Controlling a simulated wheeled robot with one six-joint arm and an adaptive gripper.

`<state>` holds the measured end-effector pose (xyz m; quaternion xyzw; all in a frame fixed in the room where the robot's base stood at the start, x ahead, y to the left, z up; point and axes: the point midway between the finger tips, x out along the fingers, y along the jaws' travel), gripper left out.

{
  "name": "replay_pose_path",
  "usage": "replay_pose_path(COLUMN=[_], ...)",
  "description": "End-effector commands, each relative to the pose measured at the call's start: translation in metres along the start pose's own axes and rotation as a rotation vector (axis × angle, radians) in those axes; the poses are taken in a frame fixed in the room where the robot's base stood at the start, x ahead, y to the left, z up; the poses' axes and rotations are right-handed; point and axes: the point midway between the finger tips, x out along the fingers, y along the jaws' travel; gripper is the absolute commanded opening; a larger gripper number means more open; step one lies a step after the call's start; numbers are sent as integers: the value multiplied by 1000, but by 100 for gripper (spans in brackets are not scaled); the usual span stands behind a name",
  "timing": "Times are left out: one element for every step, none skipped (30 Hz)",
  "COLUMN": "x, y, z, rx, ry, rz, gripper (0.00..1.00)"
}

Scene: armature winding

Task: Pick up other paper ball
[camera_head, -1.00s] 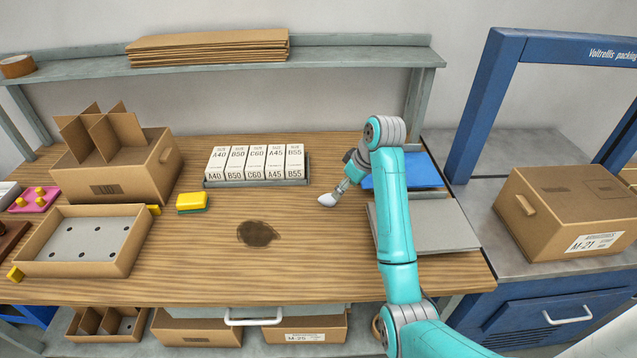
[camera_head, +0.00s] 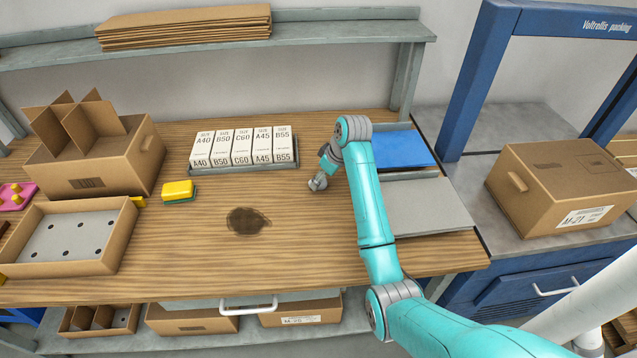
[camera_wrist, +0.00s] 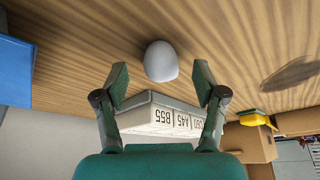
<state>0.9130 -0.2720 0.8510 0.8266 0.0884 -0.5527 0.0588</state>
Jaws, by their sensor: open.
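A white, rounded paper ball (camera_wrist: 161,61) lies on the wooden bench top, just beyond my fingertips in the wrist view. In the head view the paper ball (camera_head: 317,186) is small and partly covered by my gripper (camera_head: 320,177). In the wrist view my gripper (camera_wrist: 161,80) is open, with one finger on each side of the ball's line and nothing held between them. Whether a finger touches the ball cannot be told.
A tray of labelled white boxes (camera_head: 244,147) stands behind and left of my gripper. A blue sheet (camera_head: 402,149) and grey panel (camera_head: 425,207) lie to the right. A yellow sponge (camera_head: 178,191) and dark stain (camera_head: 247,221) are to the left. The front middle is clear.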

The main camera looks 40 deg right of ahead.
Motion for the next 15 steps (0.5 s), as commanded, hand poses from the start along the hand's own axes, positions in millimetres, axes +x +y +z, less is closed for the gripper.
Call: replay_pose_path(x=[8, 11, 15, 17, 19, 21, 22, 23, 23, 23, 23, 23, 22, 22, 22], y=[-1, -1, 0, 0, 0, 0, 0, 0, 0, 0, 0, 0, 0, 0, 0], z=[0, 0, 0, 0, 0, 0, 0, 0, 0, 0, 0, 0, 0, 0, 0], rx=[0, 0, 0, 0, 0, 0, 0, 0, 0, 0, 0, 0, 0, 0, 0], ry=[-2, -2, -1, -1, -1, -1, 0, 0, 0, 0, 0, 0, 0, 0, 0], rz=[-2, -1, -1, -1, -1, 0, 0, 1, 1, 1, 1, 1, 1, 1, 1], gripper=[70, 70, 70, 70, 70, 70, 70, 70, 70, 70, 70, 70, 70, 68, 58])
